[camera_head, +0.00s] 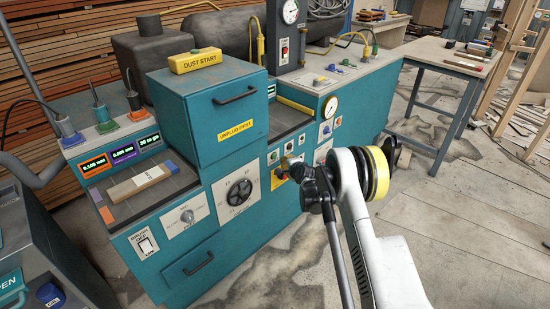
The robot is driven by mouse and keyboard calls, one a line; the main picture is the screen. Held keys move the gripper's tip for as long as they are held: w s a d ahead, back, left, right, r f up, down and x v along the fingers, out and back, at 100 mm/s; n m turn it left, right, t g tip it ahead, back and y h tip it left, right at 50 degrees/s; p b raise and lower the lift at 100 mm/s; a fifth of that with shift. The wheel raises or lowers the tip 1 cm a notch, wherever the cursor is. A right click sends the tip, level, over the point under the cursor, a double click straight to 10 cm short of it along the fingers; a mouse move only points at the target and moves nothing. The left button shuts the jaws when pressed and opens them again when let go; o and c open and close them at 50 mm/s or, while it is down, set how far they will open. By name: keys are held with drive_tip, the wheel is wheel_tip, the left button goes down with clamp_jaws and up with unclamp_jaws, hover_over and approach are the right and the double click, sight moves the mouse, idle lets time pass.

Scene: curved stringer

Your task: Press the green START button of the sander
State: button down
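The teal sander (237,150) stands in the middle of the head view, with round dials, buttons and small panels on its front. A small green button (273,157) sits on a pale panel on its front; its label is too small to read. My black gripper (291,172) is close to the sander's front, by a yellow panel (278,179) below the first green button. Whether it touches anything cannot be told. Its fingers are small and dark, and their opening is unclear.
A yellow DUST START box (195,60) lies on top of the teal housing. A grey workbench (455,62) stands at the back right. A dark cabinet (48,255) with a blue button is at the lower left. The floor at the right is mostly open.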

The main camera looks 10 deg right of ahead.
sight(275, 157)
drive_tip(key=shift+w+a, duration=0.55)
drive_tip(key=shift+w, duration=0.25)
drive_tip(key=shift+a, duration=0.1)
idle(0.8)
drive_tip(key=shift+w+a, duration=0.2)
drive_tip(key=shift+w, duration=0.1)
